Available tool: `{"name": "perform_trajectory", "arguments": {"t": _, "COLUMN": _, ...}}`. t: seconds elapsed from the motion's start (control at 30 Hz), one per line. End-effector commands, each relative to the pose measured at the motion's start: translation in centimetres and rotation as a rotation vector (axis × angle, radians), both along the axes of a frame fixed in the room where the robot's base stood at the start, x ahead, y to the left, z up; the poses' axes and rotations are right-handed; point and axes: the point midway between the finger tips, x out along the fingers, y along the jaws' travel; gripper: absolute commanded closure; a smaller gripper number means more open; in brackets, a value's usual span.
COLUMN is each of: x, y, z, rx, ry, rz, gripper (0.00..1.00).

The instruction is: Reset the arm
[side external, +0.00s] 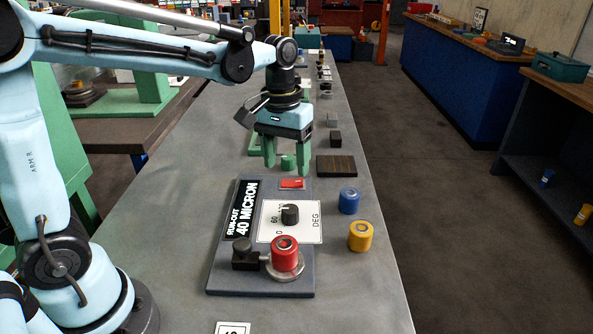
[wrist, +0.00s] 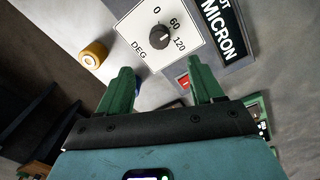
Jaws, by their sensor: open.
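My gripper (side external: 286,160) has green fingers and hangs pointing down above the bench, just beyond the far end of a grey control panel (side external: 222,270). The fingers are spread apart with nothing between them. In the wrist view my gripper (wrist: 162,85) also shows open and empty. The panel carries a black dial knob (side external: 290,214) on a white DEG scale, a red rocker switch (side external: 292,183), and a "RUN-OUT 40 MICRON" label (side external: 241,210). A red cylinder (side external: 285,254) sits on a round metal seat at the panel's near end.
A blue cylinder (side external: 349,200) and a yellow cylinder (side external: 360,236) stand right of the panel. Several small items line the bench's far end. The bench left of the panel is clear.

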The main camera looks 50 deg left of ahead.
Motion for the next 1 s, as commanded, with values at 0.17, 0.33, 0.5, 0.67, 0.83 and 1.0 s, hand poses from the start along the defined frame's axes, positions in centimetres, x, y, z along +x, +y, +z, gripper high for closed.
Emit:
{"name": "perform_trajectory", "arguments": {"t": 0.17, "x": -0.6, "y": 0.1, "z": 0.3, "rx": 0.002, "ry": -0.034, "rz": -0.015, "gripper": 0.34}}
{"name": "perform_trajectory", "arguments": {"t": 0.33, "x": -2.7, "y": 0.3, "z": 0.9, "rx": 0.017, "ry": -0.148, "rz": -0.074, "gripper": 0.34}}
{"name": "perform_trajectory", "arguments": {"t": 0.5, "x": -5.1, "y": 0.6, "z": 1.1, "rx": 0.046, "ry": -0.295, "rz": -0.148, "gripper": 0.34}}
{"name": "perform_trajectory", "arguments": {"t": 0.67, "x": -7.2, "y": 0.8, "z": 0.6, "rx": 0.083, "ry": -0.426, "rz": -0.218, "gripper": 0.34}}
{"name": "perform_trajectory", "arguments": {"t": 0.83, "x": -8.6, "y": 1.0, "z": -0.2, "rx": 0.122, "ry": -0.539, "rz": -0.276, "gripper": 0.34}}
{"name": "perform_trajectory", "arguments": {"t": 1.0, "x": -9.3, "y": 1.1, "z": -0.7, "rx": 0.146, "ry": -0.597, "rz": -0.306, "gripper": 0.34}}
